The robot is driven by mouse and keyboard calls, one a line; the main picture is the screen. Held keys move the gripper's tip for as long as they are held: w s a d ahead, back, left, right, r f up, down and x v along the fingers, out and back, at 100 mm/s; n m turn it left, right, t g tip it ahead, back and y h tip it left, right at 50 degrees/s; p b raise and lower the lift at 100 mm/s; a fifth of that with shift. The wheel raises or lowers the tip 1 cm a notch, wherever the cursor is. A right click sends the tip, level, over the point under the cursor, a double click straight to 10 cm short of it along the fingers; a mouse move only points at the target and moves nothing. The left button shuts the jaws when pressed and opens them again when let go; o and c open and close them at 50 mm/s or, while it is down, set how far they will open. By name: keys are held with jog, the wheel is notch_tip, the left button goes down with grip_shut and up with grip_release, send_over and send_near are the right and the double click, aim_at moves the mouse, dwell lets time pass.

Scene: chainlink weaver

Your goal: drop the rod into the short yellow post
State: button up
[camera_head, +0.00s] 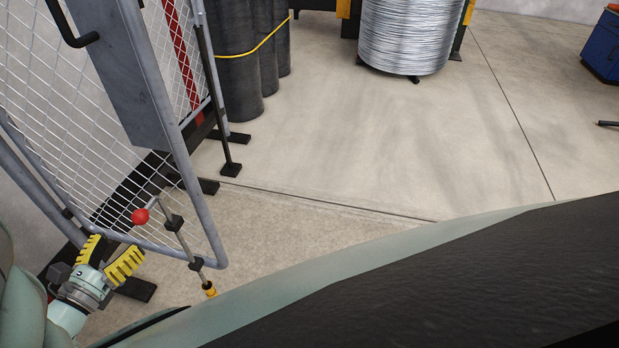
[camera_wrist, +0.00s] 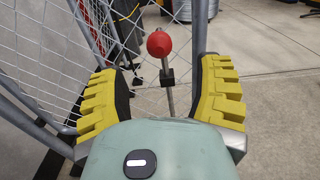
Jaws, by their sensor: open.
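The metal rod (camera_head: 184,242) with a red ball handle (camera_head: 140,215) runs down the edge of the mesh gate through dark brackets. The short yellow post (camera_head: 210,291) stands on the floor at its lower end; I cannot tell whether the tip is inside it or just above. My gripper (camera_head: 111,251), with yellow ridged fingers, is open and empty, below and left of the ball. In the wrist view, the red ball (camera_wrist: 159,44) and rod (camera_wrist: 167,92) appear between the open fingers (camera_wrist: 160,72), apparently beyond them and not touched. The post is not visible there.
The mesh gate (camera_head: 95,120) with a grey box (camera_head: 135,80) stands at left. Dark cylinders (camera_head: 236,70) and a wire coil (camera_head: 408,35) stand behind. A blue box (camera_head: 603,45) is at far right. The floor (camera_head: 350,140) in the middle is clear.

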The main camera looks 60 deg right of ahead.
jog(key=shift+v, duration=2.3)
jog(key=shift+w+f, duration=0.1)
